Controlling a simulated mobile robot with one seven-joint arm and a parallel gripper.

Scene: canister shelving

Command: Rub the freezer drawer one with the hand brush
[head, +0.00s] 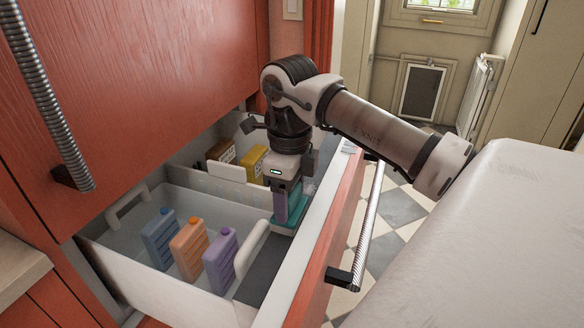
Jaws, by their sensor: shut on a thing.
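The freezer drawer (322,232) is pulled open, with a red front panel, a pale inner rim and a long metal bar handle (368,225). My gripper (286,192) points down inside the drawer, close behind its front wall. It is shut on the hand brush (290,222), which looks teal-green and is partly hidden by the fingers. The brush is low, at or just above the dark grey drawer floor (262,268); I cannot tell if it touches.
Brown (221,151) and yellow (254,162) boxes stand behind. A red door (130,90) rises at left.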

